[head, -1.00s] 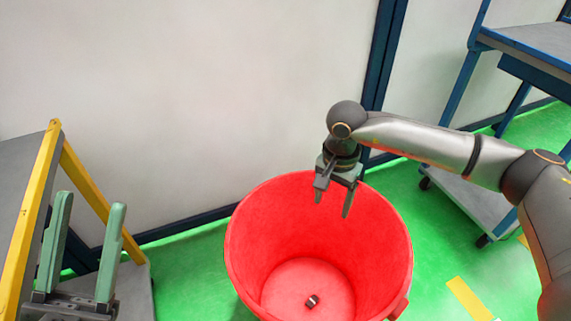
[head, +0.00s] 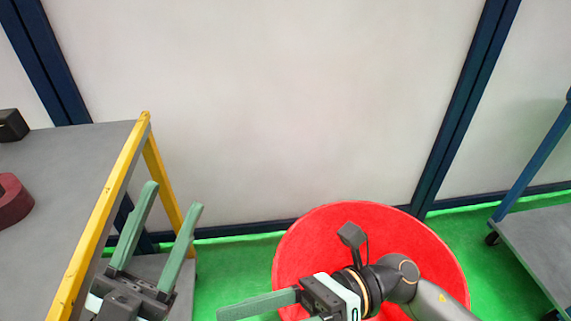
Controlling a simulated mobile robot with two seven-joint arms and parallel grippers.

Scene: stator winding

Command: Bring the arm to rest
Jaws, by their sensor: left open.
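My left gripper (head: 174,197) is at the lower left, its two green fingers spread apart and pointing up, with nothing between them. It shows in front of the grey table's yellow-edged side. My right arm comes in from the lower right across the red bin (head: 322,222). My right gripper (head: 222,316) points left at the bottom edge, in front of the bin's left side. One green finger shows clearly; the other is mostly cut off, so its opening cannot be judged. The bin's floor is hidden.
A grey table (head: 75,150) with a yellow edge rail (head: 105,205) stands at left, bearing a dark red curved part (head: 14,203) and a black block (head: 12,125). A blue-framed grey cart (head: 545,240) stands at right. A white wall closes the back. Green floor shows around the bin.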

